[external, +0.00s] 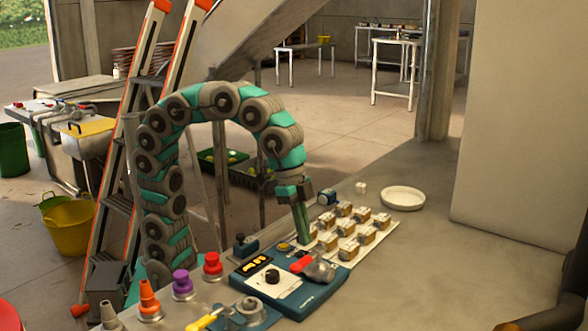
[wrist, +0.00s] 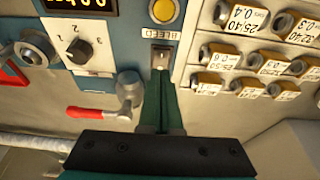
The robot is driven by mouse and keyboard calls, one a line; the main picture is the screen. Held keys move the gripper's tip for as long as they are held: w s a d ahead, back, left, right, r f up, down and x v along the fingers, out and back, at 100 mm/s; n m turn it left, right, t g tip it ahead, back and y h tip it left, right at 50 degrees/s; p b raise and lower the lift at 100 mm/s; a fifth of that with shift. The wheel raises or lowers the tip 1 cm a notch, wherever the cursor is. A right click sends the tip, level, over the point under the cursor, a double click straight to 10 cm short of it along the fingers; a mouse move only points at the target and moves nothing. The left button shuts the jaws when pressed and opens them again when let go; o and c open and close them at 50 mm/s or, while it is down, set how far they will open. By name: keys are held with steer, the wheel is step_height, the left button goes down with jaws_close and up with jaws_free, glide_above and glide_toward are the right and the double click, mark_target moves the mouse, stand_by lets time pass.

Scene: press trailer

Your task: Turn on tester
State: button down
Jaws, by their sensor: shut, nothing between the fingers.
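The tester is a blue panel box (external: 312,291) on the bench, also in the wrist view (wrist: 125,58). It has a display with yellow digits (wrist: 88,3), a numbered dial with a dark knob (wrist: 78,50), a yellow round button (wrist: 163,11) and a small metal switch (wrist: 160,55) below the label "BLEED". A red-handled valve (wrist: 125,95) sits at its near side. My gripper (external: 304,243) points down at the tester's far edge. In the wrist view its green fingers (wrist: 161,76) are together and empty, tips just below the switch; contact cannot be told.
Several labelled brass fittings (wrist: 270,62) stand on a pale plate right of the tester. A white dish (external: 403,198) lies farther back. Red, purple and orange cone-topped pieces (external: 182,283) stand at the left. A ladder (external: 125,165) stands behind my arm. The bench's right side is bare.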

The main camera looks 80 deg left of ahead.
steer(key=s+a+v, duration=0.1)
steer(key=v, duration=1)
steer(key=shift+s+a+r, duration=0.15)
steer(key=s+a+f+n+g+y, duration=0.1)
steer(key=s+a+f+n, duration=0.15)
steer(key=a+f, duration=0.5)
steer(key=s+a+f+n+g+y, duration=0.1)
steer(key=s+a+f+n, duration=0.15)
steer(key=a+f, duration=0.5)
steer(key=s+a+f+n+g, duration=0.1)
steer(key=s+a+f+n, duration=0.1)
steer(key=s+a+f, duration=0.4)
steer(key=s+a+f+n+g, duration=0.15)
steer(key=s+a+f, duration=0.25)
steer(key=s+f, duration=0.4)
steer(key=w+b+x, duration=0.1)
steer(key=b+x, duration=0.8)
steer(key=w+b+x, duration=0.2)
steer(key=b+x, duration=0.6)
steer(key=b, duration=0.1)
steer(key=shift+w+f+b, duration=0.25)
steer(key=shift+f+b, duration=0.05)
steer(key=shift+f, duration=0.4)
steer(key=shift+n+t, duration=0.25)
